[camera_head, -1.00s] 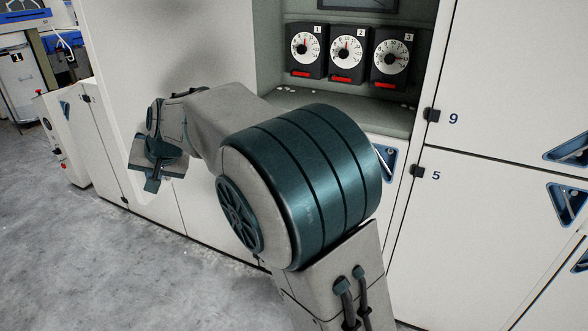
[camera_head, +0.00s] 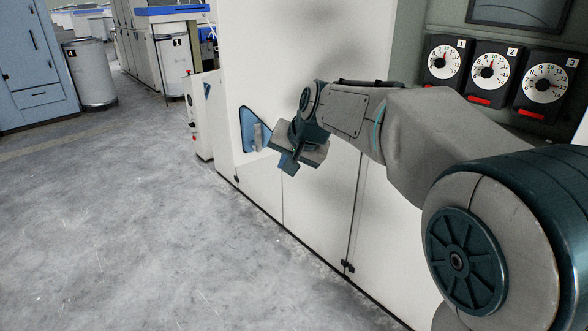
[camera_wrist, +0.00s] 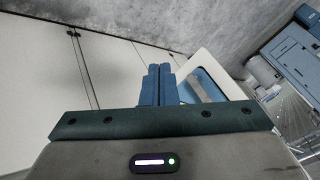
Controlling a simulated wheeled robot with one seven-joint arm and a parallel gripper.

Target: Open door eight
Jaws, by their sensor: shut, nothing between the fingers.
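My gripper (camera_head: 289,166) is in front of the white cabinet's lower doors in the head view. Its two blue fingers (camera_wrist: 159,70) are together and empty in the wrist view. A blue triangular recessed handle (camera_head: 248,118) is in a white door panel (camera_head: 262,185), just left of my gripper. The recess (camera_wrist: 208,84) also shows right of the fingers in the wrist view, partly hidden by my gripper body. I cannot tell whether fingers and recess touch. No door number is readable on this panel, so I cannot tell whether it is door eight.
Three dials (camera_head: 490,72) sit in an alcove at the upper right. A narrow white unit (camera_head: 204,118) stands beyond the cabinet. A grey can (camera_head: 92,75) and a blue cabinet (camera_head: 35,65) stand farther back left. The concrete floor (camera_head: 150,230) at left is clear.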

